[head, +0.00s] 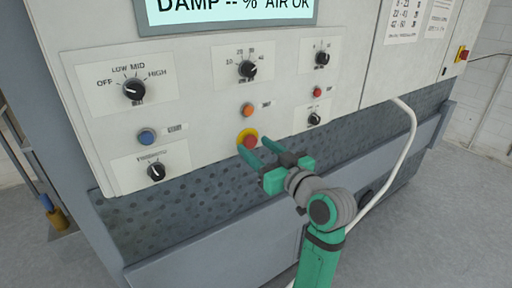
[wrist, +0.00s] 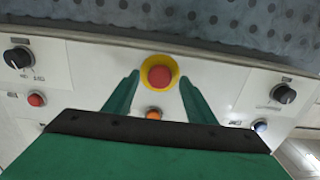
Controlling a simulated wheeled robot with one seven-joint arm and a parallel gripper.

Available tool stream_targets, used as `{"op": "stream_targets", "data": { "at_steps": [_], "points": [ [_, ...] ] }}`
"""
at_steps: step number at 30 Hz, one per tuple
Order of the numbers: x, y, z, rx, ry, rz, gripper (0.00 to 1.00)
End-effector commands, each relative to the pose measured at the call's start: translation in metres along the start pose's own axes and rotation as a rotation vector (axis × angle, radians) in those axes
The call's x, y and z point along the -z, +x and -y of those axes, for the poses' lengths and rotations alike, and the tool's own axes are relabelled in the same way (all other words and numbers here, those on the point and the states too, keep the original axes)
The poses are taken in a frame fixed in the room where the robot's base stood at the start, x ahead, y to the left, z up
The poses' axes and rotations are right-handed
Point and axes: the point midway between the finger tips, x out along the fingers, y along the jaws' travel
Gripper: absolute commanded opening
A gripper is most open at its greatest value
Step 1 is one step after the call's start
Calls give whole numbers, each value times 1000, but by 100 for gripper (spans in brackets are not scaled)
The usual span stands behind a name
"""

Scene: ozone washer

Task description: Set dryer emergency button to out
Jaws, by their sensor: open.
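The emergency button (head: 250,142) is a red mushroom head on a yellow ring, low in the middle of the white panel. It also shows in the wrist view (wrist: 160,76). My gripper (head: 255,150) is open, with its two green fingers pointing at the panel. In the wrist view the fingers (wrist: 158,92) stand left and right of the button, apart from it. Nothing is held between them. I cannot tell how far the fingertips are from the panel, or whether the button is pressed in or out.
An orange button (head: 247,110) sits just above the emergency button. A blue button (head: 147,137), a red button (head: 317,92) and several black knobs (head: 134,90) share the panel. A display (head: 228,8) is above. A perforated grey surface (head: 190,205) lies below, and a white hose (head: 408,140) hangs right.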

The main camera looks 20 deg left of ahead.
Motion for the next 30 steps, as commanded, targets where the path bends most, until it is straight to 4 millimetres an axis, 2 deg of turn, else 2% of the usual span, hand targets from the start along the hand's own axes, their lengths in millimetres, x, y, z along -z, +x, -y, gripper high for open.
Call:
{"op": "stream_targets", "data": {
  "at_steps": [4, 12, 18, 19, 30],
  "points": [
    [0, 7, 0, 0, 0, 0, 51],
    [0, 8, 1, 0, 0, 0, 51],
    [0, 8, 1, 0, 0, 0, 3],
    [0, 8, 1, 0, 0, 0, 0],
    [0, -5, 1, 0, -1, 0, 0]
  ]
}}
